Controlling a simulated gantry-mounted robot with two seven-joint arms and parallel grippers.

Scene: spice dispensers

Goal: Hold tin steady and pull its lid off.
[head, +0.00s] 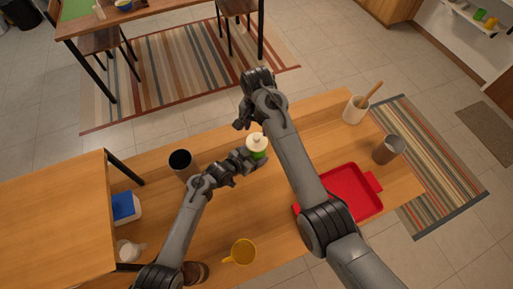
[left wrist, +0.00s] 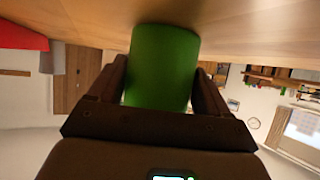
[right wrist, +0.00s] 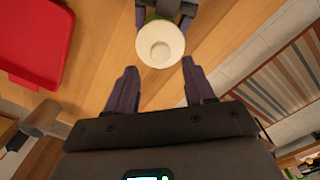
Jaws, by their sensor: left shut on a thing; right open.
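The tin has a green body and a white lid (head: 257,140) with a small knob, and it stands upright on the wooden table. My left gripper (head: 246,157) is shut on the green tin (left wrist: 163,65) from its left side; the body fills the space between the fingers in the left wrist view. The lid sits on top and shows as a pale round disc (right wrist: 160,46) in the right wrist view. My right gripper (right wrist: 160,80) is open and empty, with the lid just beyond its fingertips and not between them.
A red tray (head: 352,190) lies to the right, partly behind my right arm. A dark cup (head: 181,163) stands left of the tin, a yellow mug (head: 242,252) near the front. A grey metal cup (head: 388,149) and a white utensil pot (head: 355,109) stand at the right end.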

